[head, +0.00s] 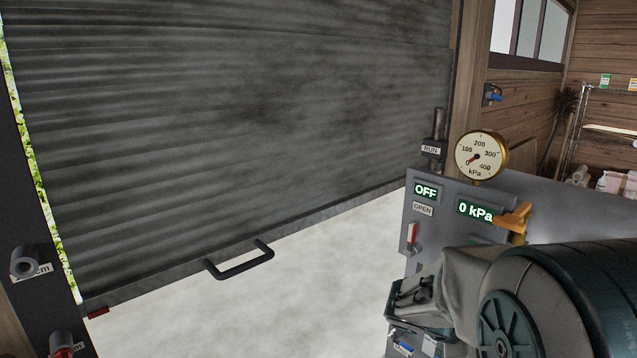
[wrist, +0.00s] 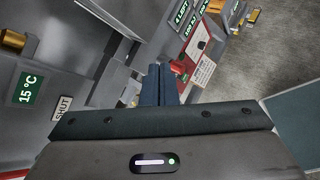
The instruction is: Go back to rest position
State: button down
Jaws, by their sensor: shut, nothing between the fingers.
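My gripper (wrist: 160,84) shows in the wrist view with its two dark blue fingers together and nothing between them. The fingertips point at a grey machine panel (wrist: 82,95), close to a red part (wrist: 180,68) with a white label beside it. I cannot tell whether they touch it. In the head view my arm fills the lower right corner, in front of the control cabinet (head: 560,205); the fingertips cannot be made out there.
The cabinet bears a gauge (head: 477,156) near zero, an OFF display (head: 425,191), a 0 kPa display (head: 475,211), a red-handled switch (head: 412,234) and an orange lever (head: 514,220). A partly raised grey shutter (head: 230,130) with a dark handle (head: 240,262) stands left. Pale floor (head: 270,315) below is clear.

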jog(key=s+a+r+m+t+y, duration=0.1)
jog(key=s+a+m+y, duration=1)
jog(key=a, duration=0.5)
jog(key=shift+s+a+r+m+t, duration=0.2)
jog(key=shift+s+m+t, duration=0.2)
jog(key=shift+s+m, duration=0.5)
